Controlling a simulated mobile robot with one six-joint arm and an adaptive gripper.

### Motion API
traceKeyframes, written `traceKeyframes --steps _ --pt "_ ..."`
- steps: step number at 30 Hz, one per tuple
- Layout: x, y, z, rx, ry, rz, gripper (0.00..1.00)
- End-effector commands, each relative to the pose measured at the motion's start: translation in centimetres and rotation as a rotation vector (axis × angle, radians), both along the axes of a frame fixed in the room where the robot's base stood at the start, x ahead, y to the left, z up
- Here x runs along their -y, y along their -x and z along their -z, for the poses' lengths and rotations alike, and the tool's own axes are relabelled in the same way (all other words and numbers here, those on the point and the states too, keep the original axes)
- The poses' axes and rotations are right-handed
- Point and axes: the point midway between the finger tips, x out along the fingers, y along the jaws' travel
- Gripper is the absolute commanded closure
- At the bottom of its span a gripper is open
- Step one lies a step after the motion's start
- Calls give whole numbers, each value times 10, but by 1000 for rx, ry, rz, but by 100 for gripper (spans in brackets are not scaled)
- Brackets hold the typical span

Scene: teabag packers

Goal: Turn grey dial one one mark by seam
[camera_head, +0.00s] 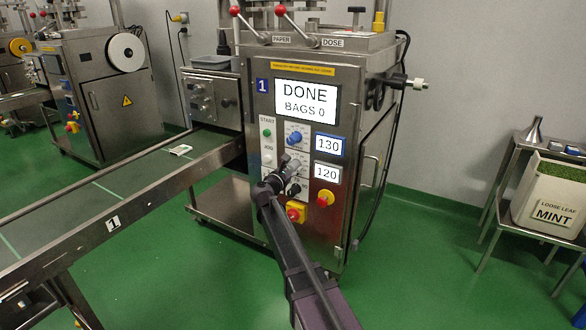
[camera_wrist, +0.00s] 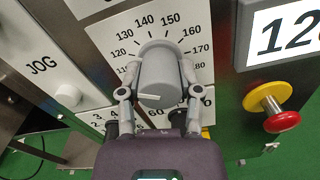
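The grey dial (camera_wrist: 160,72) fills the middle of the wrist view, in front of a printed scale that shows 120 to 180 around its top. A white line on its face points to the left. My gripper (camera_wrist: 160,66) has one finger on each side of the dial, and the fingertips look pressed against its sides. In the head view my gripper (camera_head: 285,172) is at the front panel of machine 1 and covers most of the dial. The display beside it (camera_head: 327,173) reads 120.
A blue dial (camera_head: 294,138) sits above, beside a display reading 130 (camera_head: 329,146). The main screen (camera_head: 306,101) reads DONE, BAGS 0. A red stop button on yellow (camera_wrist: 279,119) is close at the right, and a white JOG button (camera_wrist: 68,95) at the left.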

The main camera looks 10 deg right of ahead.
Motion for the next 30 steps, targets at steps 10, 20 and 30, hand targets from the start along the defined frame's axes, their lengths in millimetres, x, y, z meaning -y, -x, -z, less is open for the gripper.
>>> traceKeyframes --steps 10,20,30 --pt "0 -1 0 11 -12 1 100" --pt "0 -1 0 101 -123 1 100" --pt "0 -2 -1 246 -302 1 100"
